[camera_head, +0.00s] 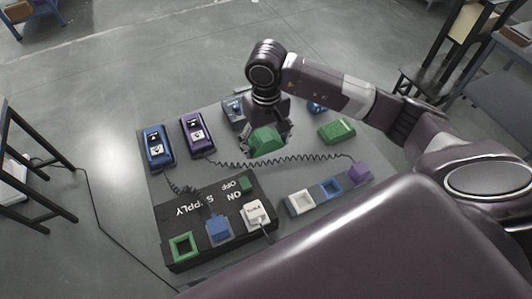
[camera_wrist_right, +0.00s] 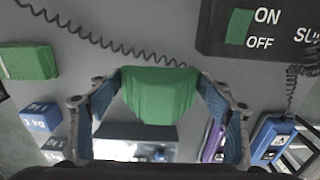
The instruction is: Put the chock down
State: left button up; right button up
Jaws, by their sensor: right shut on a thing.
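My right gripper (camera_head: 268,124) reaches over the grey table (camera_head: 220,118) and points down. It is shut on a green chock (camera_head: 266,141), a wedge-like block. In the right wrist view the chock (camera_wrist_right: 158,92) sits between the two blue-padded fingers of the gripper (camera_wrist_right: 160,84). I cannot tell whether its underside touches the table. A second green block (camera_head: 337,130) lies on the table to the right, apart from the gripper; it also shows in the right wrist view (camera_wrist_right: 27,62). My left gripper is not in view.
A blue device (camera_head: 158,148) and a purple device (camera_head: 197,136) stand at left. A black supply box (camera_head: 200,243) holds coloured sockets and plugs. A coiled cable (camera_head: 290,162) crosses to a purple plug (camera_head: 359,172). Blue weights (camera_wrist_right: 40,117) stand near the second green block.

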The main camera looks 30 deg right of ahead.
aim_at(266, 162)
notch_tip(266, 162, down, 6)
jog(key=shift+a+r+p, duration=0.1)
jog(key=shift+r+p, duration=0.05)
jog(key=shift+p, duration=0.45)
jog(key=shift+w+f, duration=0.1)
jog(key=shift+f, duration=0.3)
jog(key=shift+f, duration=0.15)
jog(key=o, duration=1.4)
